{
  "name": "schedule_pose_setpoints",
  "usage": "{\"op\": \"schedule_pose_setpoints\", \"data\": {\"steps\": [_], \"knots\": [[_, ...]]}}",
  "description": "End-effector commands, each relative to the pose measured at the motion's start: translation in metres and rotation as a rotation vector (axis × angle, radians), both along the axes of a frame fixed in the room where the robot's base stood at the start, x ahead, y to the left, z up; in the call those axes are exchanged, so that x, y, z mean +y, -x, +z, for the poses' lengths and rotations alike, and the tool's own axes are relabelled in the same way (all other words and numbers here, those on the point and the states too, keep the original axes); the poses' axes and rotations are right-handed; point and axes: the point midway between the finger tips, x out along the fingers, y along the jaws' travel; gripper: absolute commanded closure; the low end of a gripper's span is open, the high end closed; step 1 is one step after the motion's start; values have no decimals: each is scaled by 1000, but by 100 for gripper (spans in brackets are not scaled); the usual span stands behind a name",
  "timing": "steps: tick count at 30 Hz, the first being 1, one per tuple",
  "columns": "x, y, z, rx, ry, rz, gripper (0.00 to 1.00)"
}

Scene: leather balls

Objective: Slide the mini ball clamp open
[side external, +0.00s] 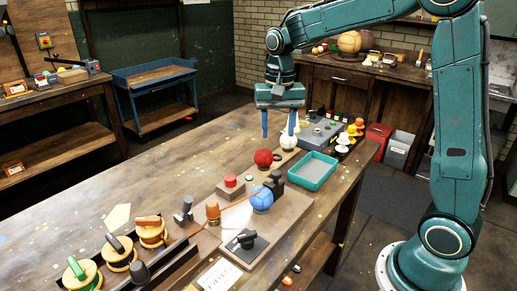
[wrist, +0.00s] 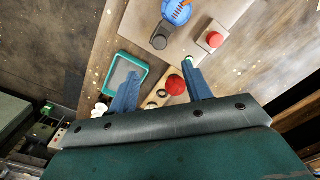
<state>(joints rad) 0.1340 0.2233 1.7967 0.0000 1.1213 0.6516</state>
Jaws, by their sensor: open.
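A blue ball (side external: 261,199) sits on the wooden work board (side external: 292,218) with a black block (side external: 276,182) against it, seemingly part of the ball clamp. An orange strip lies across the ball toward a brown piece (side external: 212,211). The blue ball (wrist: 178,11) and black block (wrist: 160,38) also show at the top of the wrist view. I cannot tell how far the clamp is shut. My gripper (side external: 278,135) is open and empty, pointing down behind the clamp near the red and white balls. In the wrist view, its fingers (wrist: 161,69) are spread apart.
A red ball (side external: 263,158) and a white ball (side external: 288,141) stand beneath my gripper. A teal tray (side external: 306,182) lies to the right. A red button (side external: 230,181) stands left of the clamp. Several spools (side external: 118,252) line the front left. The table's left rear is clear.

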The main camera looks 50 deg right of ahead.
Motion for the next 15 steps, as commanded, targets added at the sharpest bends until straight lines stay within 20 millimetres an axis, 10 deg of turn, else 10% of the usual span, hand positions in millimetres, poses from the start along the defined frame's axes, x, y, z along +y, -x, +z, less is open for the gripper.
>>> {"op": "schedule_pose_setpoints", "data": {"steps": [15], "knots": [[0,1,-74,4,0,1,51]]}}
